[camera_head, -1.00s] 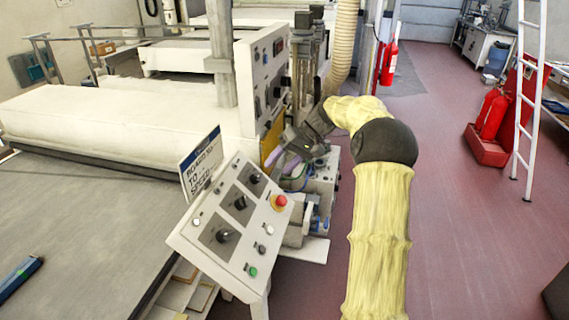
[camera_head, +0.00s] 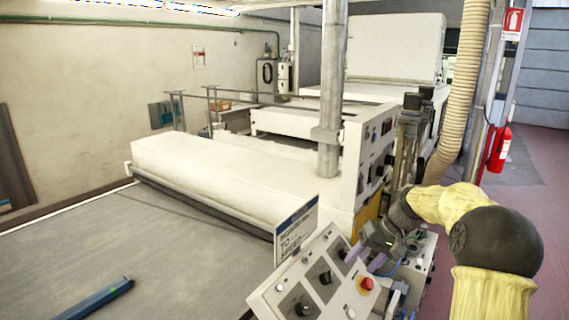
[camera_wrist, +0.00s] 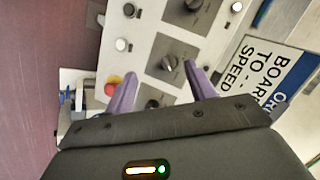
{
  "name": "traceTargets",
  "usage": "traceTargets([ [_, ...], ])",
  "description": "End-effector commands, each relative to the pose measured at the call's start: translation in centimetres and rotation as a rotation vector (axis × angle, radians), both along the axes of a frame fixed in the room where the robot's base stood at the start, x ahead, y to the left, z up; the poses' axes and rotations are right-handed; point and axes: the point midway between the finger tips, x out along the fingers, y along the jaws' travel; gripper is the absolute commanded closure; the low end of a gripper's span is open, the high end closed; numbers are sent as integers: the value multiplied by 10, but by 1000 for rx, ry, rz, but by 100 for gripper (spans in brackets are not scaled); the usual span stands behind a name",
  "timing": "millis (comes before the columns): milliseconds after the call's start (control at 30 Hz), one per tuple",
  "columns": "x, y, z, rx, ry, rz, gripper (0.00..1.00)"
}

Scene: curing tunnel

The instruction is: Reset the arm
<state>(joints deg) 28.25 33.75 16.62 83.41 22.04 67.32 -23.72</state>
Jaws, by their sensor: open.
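My gripper (camera_wrist: 158,88) shows in the wrist view with its two purple fingers apart and nothing between them. Beyond the fingers is the tilted control panel (camera_wrist: 145,60) with black knobs, small buttons and a red emergency stop (camera_wrist: 112,84). I cannot tell from these views whether the fingers touch the panel. My yellow-sleeved arm reaches in from the right.
A sign (camera_head: 297,228) stands at the panel's left edge. The curing tunnel (camera_head: 225,172) and its conveyor (camera_head: 150,260) fill the left and middle, with a blue bar (camera_head: 97,299) on the belt. A post (camera_head: 330,90) rises behind. A fire extinguisher (camera_head: 500,150) hangs at right beside open red floor.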

Motion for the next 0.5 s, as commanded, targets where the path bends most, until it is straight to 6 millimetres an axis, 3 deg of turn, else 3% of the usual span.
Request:
traceTargets([
  [33,-13,11,-5,-46,14,-3,45],
  [200,-52,32,-23,-186,28,-32,45],
  [500,-136,54,-47,-386,-12,-60,45],
])
